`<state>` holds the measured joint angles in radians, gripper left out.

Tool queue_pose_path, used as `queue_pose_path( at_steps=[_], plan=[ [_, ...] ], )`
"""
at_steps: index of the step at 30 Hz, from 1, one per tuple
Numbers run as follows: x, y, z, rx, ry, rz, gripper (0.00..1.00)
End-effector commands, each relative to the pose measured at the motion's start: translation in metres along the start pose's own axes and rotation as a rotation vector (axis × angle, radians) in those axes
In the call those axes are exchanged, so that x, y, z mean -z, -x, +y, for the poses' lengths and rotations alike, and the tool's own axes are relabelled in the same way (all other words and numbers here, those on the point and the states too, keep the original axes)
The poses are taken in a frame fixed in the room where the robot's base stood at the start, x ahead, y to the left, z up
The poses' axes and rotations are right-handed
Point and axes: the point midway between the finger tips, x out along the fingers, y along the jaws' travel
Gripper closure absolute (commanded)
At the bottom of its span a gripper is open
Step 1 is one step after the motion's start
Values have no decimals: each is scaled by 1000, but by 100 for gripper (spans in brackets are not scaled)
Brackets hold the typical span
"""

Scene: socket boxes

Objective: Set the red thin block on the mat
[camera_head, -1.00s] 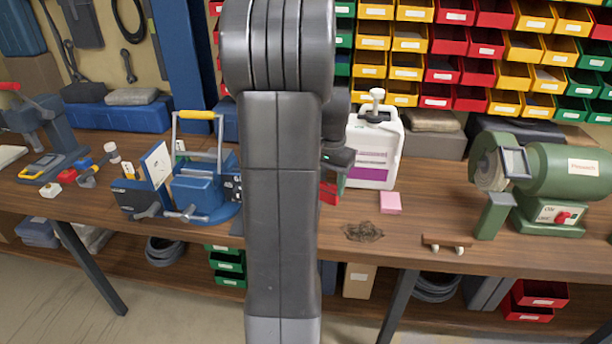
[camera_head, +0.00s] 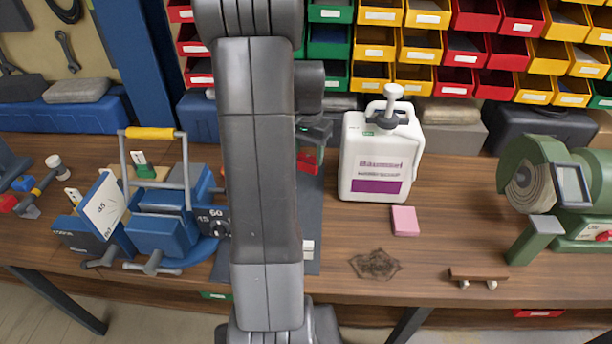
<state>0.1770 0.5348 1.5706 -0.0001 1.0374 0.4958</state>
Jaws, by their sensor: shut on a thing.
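The red thin block (camera_head: 307,163) shows in the head view just right of my arm, below the dark gripper body. My gripper (camera_head: 312,154) is shut on it, though my arm hides part of the jaws. The dark grey mat (camera_head: 314,222) lies on the bench behind my arm, which covers its middle. The block appears over the far part of the mat; I cannot tell whether it touches it. A small white item (camera_head: 307,249) shows at the mat's near right part.
A white jug (camera_head: 376,160) stands right of the mat, close to my gripper. A pink pad (camera_head: 405,221) and a dark stain (camera_head: 375,265) are nearby. A blue clamp device (camera_head: 160,225) stands left, a green grinder (camera_head: 555,185) right. Coloured bins (camera_head: 450,50) line the back.

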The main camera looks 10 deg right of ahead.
Motion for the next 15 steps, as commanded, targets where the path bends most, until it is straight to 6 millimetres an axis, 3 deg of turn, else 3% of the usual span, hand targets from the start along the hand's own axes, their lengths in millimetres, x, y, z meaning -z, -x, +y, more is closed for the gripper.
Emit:
queue_pose_path(
  at_steps=[15],
  plan=[
    [0,-57,0,-1,0,-1,74]
  ],
)
